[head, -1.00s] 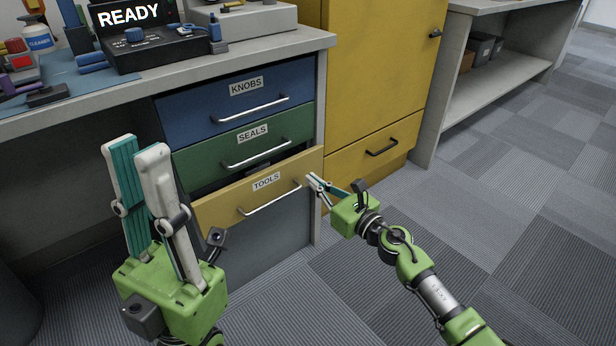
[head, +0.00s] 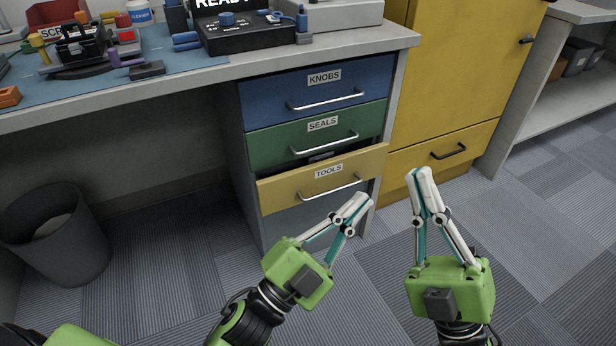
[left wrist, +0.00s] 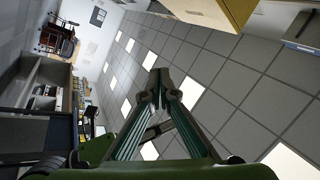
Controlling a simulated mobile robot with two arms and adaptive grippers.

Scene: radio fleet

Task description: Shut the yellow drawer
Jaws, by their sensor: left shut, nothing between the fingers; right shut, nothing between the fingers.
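The yellow drawer (head: 275,194), labelled TOOLS with a silver bar handle (head: 330,188), is the lowest of three stacked drawers. It stands out from the cabinet, with a dark gap above its front. My left gripper (head: 358,203) is shut and empty, its tips just below and in front of the drawer's right end; I cannot tell whether they touch it. Its shut fingers (left wrist: 157,88) also show in the left wrist view, which looks up toward the ceiling. My right gripper (head: 421,180) is shut and empty, pointing up, right of the drawer and before the yellow cabinet.
The green SEALS drawer (head: 270,146) and blue KNOBS drawer (head: 265,100) above look shut. A yellow cabinet (head: 460,80) stands to the right. A dark bin (head: 75,262) stands under the desk (head: 130,95) at left. The carpet in front is clear.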

